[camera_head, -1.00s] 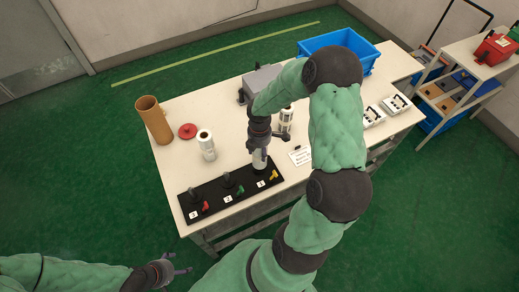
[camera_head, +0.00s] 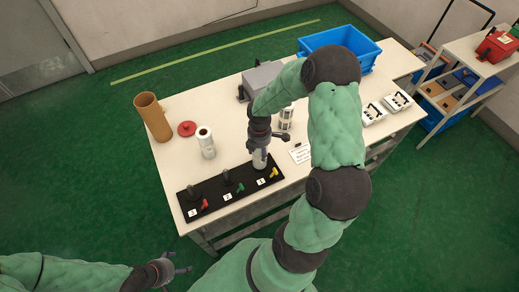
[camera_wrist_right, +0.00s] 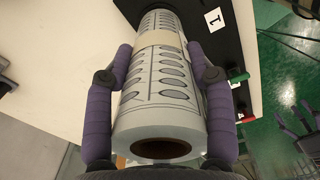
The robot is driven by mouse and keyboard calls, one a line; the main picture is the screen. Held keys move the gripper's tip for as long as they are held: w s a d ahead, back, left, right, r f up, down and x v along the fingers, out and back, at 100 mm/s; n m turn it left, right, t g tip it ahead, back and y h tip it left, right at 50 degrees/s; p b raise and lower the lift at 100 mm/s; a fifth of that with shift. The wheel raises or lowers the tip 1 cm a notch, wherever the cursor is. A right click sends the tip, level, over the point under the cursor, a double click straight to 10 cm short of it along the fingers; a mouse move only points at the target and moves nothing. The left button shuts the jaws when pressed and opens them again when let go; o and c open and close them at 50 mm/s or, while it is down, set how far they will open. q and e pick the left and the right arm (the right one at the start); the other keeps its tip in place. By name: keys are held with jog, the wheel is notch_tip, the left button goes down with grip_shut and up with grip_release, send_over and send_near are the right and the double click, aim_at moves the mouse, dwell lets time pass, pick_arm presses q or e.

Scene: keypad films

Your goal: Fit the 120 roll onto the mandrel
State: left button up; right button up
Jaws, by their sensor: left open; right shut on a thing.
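My right gripper (camera_head: 260,147) is shut on a white roll (camera_head: 260,159) held upright over the right end of the black board (camera_head: 208,204), at the place marked 1. In the right wrist view, my gripper's purple fingers (camera_wrist_right: 161,62) clasp this roll (camera_wrist_right: 165,108), which has printed ovals, a tan band and a brown core. Its number is not readable. The mandrel under it is hidden, so I cannot tell whether the roll is around it. Dark mandrels stand at places 3 (camera_head: 193,190) and 2 (camera_head: 226,179). My left gripper (camera_head: 180,263) is open and empty, off the table's front.
Two other rolls stand on the table, a white one (camera_head: 206,143) and a patterned one (camera_head: 286,118). A brown tube (camera_head: 153,117), a red disc (camera_head: 187,129), a grey device (camera_head: 262,77) and a blue crate (camera_head: 365,58) stand farther back. Red, green and yellow handles line the board.

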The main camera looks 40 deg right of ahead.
jog(key=shift+f, duration=0.2)
jog(key=o, duration=1.3)
notch_tip(320, 180, up, 12)
jog(key=shift+f, duration=0.1)
